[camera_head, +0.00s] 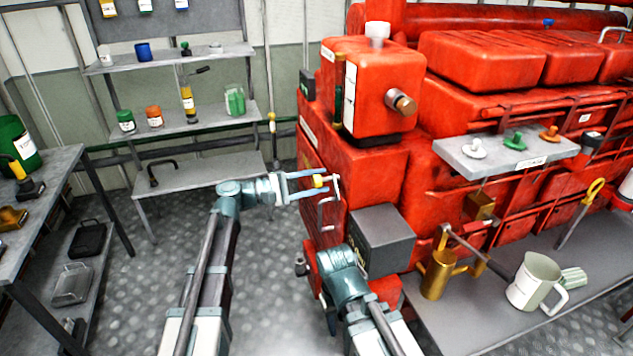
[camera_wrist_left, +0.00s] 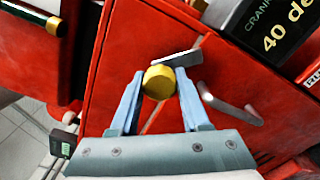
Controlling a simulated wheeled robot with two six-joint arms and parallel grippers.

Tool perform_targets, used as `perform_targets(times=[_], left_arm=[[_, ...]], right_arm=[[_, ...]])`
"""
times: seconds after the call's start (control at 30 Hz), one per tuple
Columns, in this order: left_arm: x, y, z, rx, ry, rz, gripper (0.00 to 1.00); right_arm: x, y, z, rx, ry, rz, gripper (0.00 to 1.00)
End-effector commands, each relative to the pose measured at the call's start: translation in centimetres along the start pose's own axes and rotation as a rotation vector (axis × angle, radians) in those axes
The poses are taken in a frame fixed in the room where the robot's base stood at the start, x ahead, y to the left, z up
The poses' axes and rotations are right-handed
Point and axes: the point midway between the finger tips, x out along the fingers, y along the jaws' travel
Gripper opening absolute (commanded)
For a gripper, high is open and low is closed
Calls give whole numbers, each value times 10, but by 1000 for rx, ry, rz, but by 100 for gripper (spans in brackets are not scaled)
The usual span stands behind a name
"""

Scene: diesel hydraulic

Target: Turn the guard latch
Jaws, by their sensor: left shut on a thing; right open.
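The guard latch has a yellow knob (camera_wrist_left: 158,83) and a short grey metal bar (camera_wrist_left: 182,58), in front of a red panel. In the head view the yellow knob (camera_head: 318,181) is on the left side of the red machine. My left gripper (camera_wrist_left: 158,92) has its two blue fingers shut on the yellow knob, one on each side. The bar sits tilted just beyond the knob in the wrist view. My right gripper (camera_head: 340,262) is low in front of the machine, beside a dark grey box; its fingertips are hard to make out.
A bent metal handle (camera_wrist_left: 230,105) stands out from the panel right of the latch. The grey box (camera_head: 383,240) projects from the machine near my right arm. A bench (camera_head: 470,320) at right holds a brass can (camera_head: 437,275) and a pale jug (camera_head: 533,280).

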Motion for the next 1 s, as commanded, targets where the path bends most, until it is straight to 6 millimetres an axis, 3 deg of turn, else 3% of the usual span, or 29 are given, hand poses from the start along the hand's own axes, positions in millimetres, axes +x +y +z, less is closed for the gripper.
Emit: perform_targets(times=[0.6,1.0], left_arm=[[0,0,0,549,0,-2,0],[0,0,1,745,0,-3,0]], right_arm=[[-1,0,0,0,0,0,50],[-1,0,0,0,0,0,50]])
